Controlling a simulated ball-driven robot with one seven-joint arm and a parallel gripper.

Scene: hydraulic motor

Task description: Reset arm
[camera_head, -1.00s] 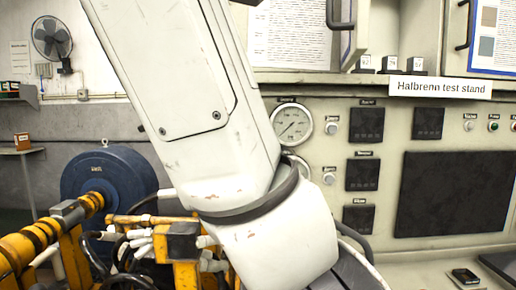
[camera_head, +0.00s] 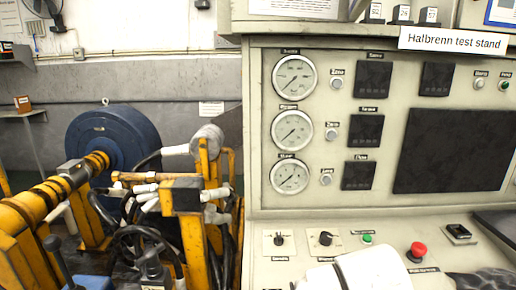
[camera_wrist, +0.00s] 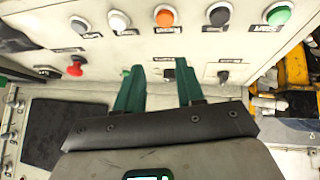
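In the wrist view my gripper (camera_wrist: 160,72) shows two green fingers standing apart, with nothing between them. They point at the sloped control panel of the test stand (camera_wrist: 50,95). Whether the fingertips touch the panel I cannot tell. In the head view only a white part of my arm (camera_head: 362,272) shows at the bottom edge, in front of the panel. My gripper is not clearly visible there.
The test stand (camera_head: 450,210) carries several gauges and a dark screen (camera_head: 455,150). A red button (camera_head: 417,250) and small knobs sit on its sloped panel. A blue motor (camera_head: 115,135) and yellow frame with hoses (camera_head: 190,225) stand left.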

